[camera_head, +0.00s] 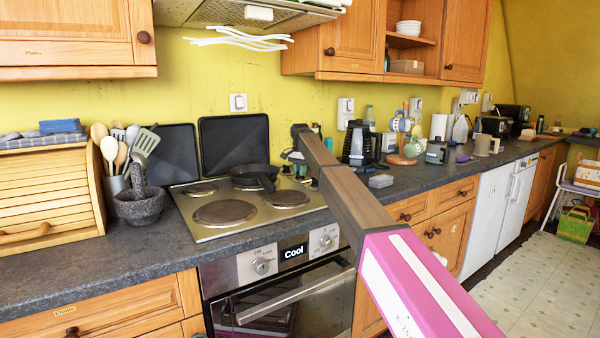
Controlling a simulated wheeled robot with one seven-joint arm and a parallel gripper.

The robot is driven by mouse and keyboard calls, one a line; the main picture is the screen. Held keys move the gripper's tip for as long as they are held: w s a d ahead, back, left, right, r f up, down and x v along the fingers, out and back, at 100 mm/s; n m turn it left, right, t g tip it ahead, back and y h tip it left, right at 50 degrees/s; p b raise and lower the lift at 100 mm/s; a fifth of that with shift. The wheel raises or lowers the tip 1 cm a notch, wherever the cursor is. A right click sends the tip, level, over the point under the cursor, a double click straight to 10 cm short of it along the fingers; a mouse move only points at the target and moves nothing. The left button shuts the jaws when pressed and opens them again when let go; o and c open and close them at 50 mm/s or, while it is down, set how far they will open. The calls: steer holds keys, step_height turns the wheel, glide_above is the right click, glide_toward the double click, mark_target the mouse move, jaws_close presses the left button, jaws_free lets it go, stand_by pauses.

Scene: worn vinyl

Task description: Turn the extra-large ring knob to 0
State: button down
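The steel hob (215,232) has several dark rings; the largest one (225,212) is at the front left. Small dark knobs (301,170) stand at the hob's right rear, partly hidden by my arm. I cannot read their labels or settings, or tell which belongs to the extra-large ring. My arm reaches from the lower right up to the back of the hob. A small grey end part (294,156), perhaps my gripper, shows close to these knobs. Its fingers are too small and hidden to tell whether they are open or touching a knob.
A dark frying pan (252,175) sits on the rear right ring. A stone mortar (142,206) and a utensil pot stand left; a coffee maker (358,145) stands right.

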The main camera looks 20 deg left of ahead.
steer(key=shift+n, duration=0.3)
steer(key=n, duration=1.2)
stand_by(0.4)
steer(key=shift+n, duration=0.4)
steer(key=c, duration=1)
jaws_free()
steer(key=shift+c, duration=0.2)
steer(key=shift+r, duration=0.15)
